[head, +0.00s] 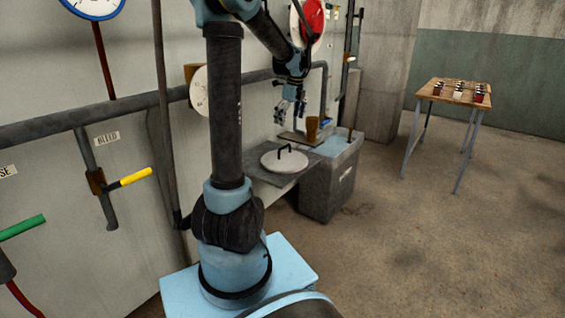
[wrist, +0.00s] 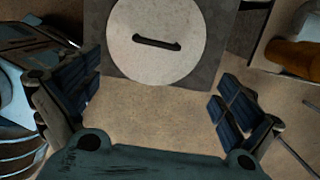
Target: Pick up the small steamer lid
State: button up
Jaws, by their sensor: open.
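The small steamer lid (head: 284,160) is a pale round disc with a dark bar handle (head: 285,151). It lies flat on a grey shelf (head: 262,175) by the wall. In the wrist view the lid (wrist: 157,62) is at the top centre, its handle (wrist: 157,42) running roughly left to right; its top edge is cut off. My gripper (head: 290,112) is above the shelf in the head view, apart from the lid. In the wrist view its fingers (wrist: 160,105) are spread wide with nothing between them, below the lid in the picture.
A grey bin (head: 328,190) stands right of the shelf, with a brown cup-like object (head: 312,128) near it. Wall pipes and a yellow-handled lever (head: 136,176) are at left. A wooden table (head: 440,88) with several small items stands at back right. Floor at right is clear.

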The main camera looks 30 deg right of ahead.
send_over(284, 155)
jog(key=f, duration=0.8)
jog(key=shift+s+d+f, duration=0.25)
jog(key=shift+s+f, duration=0.05)
jog(key=shift+w+a+f, duration=0.1)
jog(key=shift+f, duration=1.55)
jog(key=shift+w+a+f, duration=0.1)
jog(key=shift+f, duration=1.5)
jog(key=shift+c, duration=0.3)
jog(key=c, duration=1.5)
jog(key=shift+o, duration=0.2)
jog(key=shift+r, duration=0.15)
